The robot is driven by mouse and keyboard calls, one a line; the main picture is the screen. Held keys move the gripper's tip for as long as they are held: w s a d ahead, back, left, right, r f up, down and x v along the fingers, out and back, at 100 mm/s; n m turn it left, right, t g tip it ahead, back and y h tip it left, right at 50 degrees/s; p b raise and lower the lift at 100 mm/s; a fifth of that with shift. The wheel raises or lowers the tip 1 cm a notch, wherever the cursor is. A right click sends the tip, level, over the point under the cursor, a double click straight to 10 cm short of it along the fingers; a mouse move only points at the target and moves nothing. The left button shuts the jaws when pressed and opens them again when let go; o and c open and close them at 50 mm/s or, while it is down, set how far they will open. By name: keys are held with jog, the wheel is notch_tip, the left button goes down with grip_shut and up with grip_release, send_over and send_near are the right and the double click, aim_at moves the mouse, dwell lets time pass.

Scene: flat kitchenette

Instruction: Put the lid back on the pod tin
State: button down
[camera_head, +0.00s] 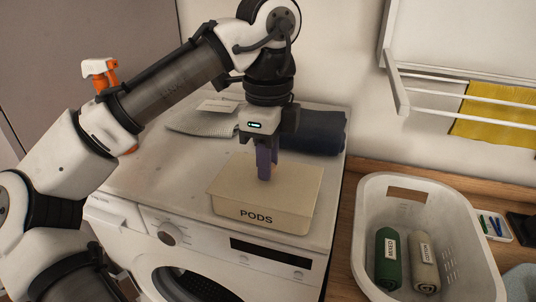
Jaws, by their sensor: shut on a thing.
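The cream pod tin (285,221), marked PODS, stands on top of the white washing machine near its front edge. Its flat cream lid (232,180) covers the tin's top and looks level. I cannot tell from this view whether it is fully seated or a little above the rim. My gripper (266,173) points straight down over the middle of the lid. Its purple fingers are shut on the lid's handle, which they mostly hide.
A dark folded towel (318,133) and a light cloth (200,122) lie behind the tin. An orange-and-white spray bottle (101,72) shows behind my arm. A white basket (366,225) with rolled towels stands on the wooden counter at right.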

jog(key=shift+f, duration=0.1)
jog(key=c, duration=1.1)
grip_release()
